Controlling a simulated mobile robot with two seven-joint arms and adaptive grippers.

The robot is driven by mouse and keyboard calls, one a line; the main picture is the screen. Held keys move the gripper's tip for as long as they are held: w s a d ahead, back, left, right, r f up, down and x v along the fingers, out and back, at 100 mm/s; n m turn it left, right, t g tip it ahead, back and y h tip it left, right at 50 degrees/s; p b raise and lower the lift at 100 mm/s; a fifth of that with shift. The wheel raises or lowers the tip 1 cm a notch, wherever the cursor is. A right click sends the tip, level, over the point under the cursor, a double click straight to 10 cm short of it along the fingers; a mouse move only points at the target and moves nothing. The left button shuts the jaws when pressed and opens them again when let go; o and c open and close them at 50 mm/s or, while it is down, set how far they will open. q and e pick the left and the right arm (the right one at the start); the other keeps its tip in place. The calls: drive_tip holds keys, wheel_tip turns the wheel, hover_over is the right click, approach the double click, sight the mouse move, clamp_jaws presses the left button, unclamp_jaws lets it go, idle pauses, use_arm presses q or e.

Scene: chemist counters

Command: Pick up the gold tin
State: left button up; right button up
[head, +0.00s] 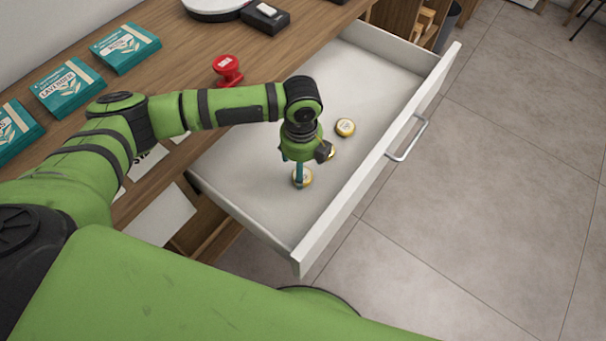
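Three small round tins with gold rims and pale lids are inside the open white drawer (386,80). One tin (345,127) lies clear toward the back. A second tin (331,154) is mostly hidden behind my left gripper. A third tin (307,179) is nearest the drawer's front left part. My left gripper (295,172) points down into the drawer at this third tin, with a teal finger in front of it. The fingers overlap the tin, and I cannot tell whether they grip it. My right gripper is not in view.
The drawer's front panel with a metal handle (408,140) stands to the right, over open tiled floor. On the wooden counter are teal boxes (68,88), a red stamp (227,70) and a black device (264,18). The drawer's back part is empty.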

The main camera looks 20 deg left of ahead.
use_arm(q)
wheel_tip(320, 180, down, 3)
drive_tip(key=shift+r, duration=0.15)
drive_tip(key=shift+f, duration=0.35)
drive_tip(key=c, duration=1.2)
drive_tip(key=shift+o, duration=0.2)
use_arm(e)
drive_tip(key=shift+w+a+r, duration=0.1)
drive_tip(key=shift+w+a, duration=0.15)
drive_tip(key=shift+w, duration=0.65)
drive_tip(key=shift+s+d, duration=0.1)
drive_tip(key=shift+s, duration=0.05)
